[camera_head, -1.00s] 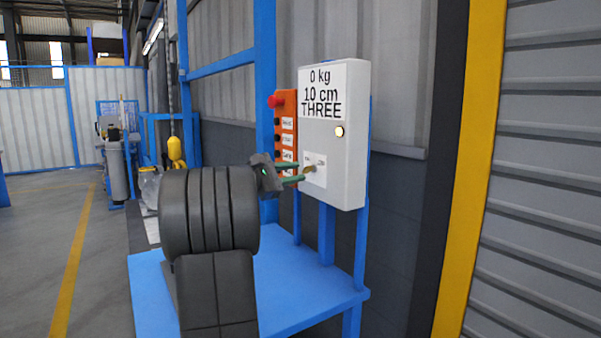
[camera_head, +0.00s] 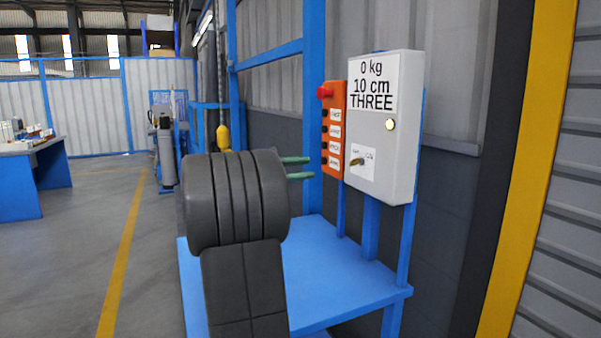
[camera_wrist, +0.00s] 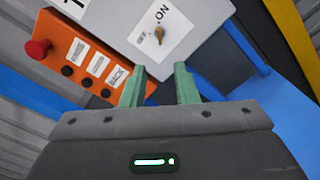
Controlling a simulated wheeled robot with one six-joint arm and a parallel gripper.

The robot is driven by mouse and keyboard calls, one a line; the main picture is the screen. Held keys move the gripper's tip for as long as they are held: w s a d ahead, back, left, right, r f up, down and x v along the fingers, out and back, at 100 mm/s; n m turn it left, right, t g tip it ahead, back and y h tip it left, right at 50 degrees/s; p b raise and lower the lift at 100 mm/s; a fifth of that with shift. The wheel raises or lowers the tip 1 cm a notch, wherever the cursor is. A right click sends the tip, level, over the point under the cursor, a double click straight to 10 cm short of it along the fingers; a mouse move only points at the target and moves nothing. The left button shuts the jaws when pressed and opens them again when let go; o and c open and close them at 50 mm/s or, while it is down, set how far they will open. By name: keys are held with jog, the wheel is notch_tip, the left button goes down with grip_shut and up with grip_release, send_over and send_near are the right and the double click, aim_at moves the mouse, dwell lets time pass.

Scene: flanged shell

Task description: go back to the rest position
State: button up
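My gripper (camera_head: 297,168) has two green fingers that stand apart with nothing between them. In the wrist view the gripper (camera_wrist: 160,85) points at the lower part of a grey control box (camera_wrist: 195,18), and the fingers are clear of it. The grey control box (camera_head: 385,125) carries a sign reading "0 kg 10 cm THREE", a lit round lamp (camera_head: 390,125) and a brass key switch (camera_head: 358,161). The key switch also shows in the wrist view (camera_wrist: 159,34), just beyond the fingertips. My dark arm hides part of the blue table in the head view.
An orange button panel (camera_head: 334,130) with a red knob (camera_head: 324,92) is left of the box. A blue table (camera_head: 340,270) stands below. A yellow hanging hook block (camera_head: 223,137) is behind my arm. Open floor (camera_head: 70,250) lies at the left, with a blue workbench (camera_head: 25,185) beyond.

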aim_at(351, 163)
jog(key=x, duration=1.4)
jog(key=shift+a, duration=0.1)
jog(key=shift+a, duration=0.1)
